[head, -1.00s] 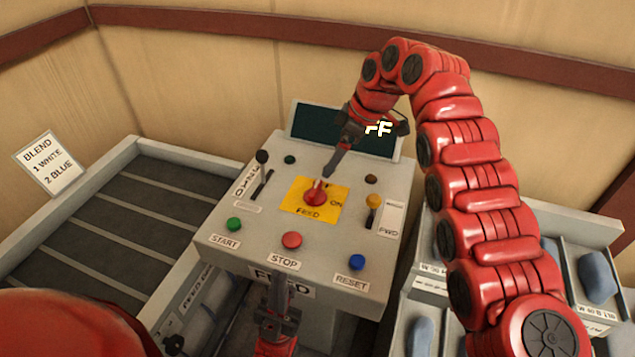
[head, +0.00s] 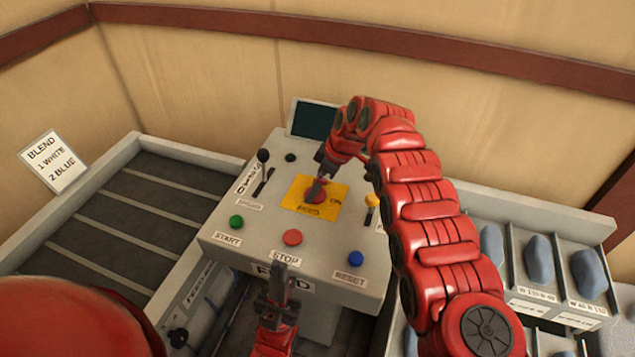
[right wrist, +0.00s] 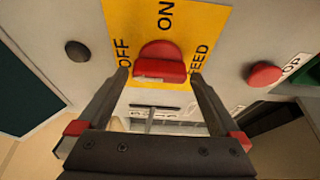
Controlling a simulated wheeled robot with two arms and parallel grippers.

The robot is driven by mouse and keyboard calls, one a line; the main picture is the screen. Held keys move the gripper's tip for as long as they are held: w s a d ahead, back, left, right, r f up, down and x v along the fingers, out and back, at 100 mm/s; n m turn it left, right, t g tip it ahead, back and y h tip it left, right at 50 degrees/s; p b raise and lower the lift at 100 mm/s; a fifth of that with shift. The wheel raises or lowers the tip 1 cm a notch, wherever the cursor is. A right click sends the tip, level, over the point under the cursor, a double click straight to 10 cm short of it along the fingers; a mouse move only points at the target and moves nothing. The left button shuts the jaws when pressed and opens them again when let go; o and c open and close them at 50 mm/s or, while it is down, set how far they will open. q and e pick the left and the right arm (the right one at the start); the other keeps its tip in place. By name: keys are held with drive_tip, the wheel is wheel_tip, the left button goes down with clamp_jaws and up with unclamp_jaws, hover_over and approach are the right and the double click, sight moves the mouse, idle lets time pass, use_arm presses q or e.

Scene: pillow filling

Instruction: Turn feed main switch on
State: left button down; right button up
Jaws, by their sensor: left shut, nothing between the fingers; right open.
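The feed main switch is a red rotary knob (head: 318,196) on a yellow plate (head: 298,205) marked ON and FEED, on the grey control panel. In the right wrist view the knob (right wrist: 160,62) sits between my fingertips, and its raised bar runs left to right, with OFF at the left and ON at the top. My right gripper (right wrist: 159,78) is open with one finger at each side of the knob; I cannot tell whether they touch it. In the head view it partly hides the knob. My left gripper (head: 276,275) is shut and empty in front of the panel's front edge.
Near the knob are a green START button (head: 236,222), a red STOP button (head: 292,237), a blue RESET button (head: 356,258), a black-knobbed lever (head: 263,157) and a yellow-knobbed lever (head: 372,200). A dark screen (head: 313,118) stands behind. Bins with blue pieces (head: 538,258) are at right.

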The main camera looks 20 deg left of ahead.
drive_tip(key=c, duration=1.1)
drive_tip(key=shift+c, duration=0.2)
drive_tip(key=shift+w+d, duration=0.1)
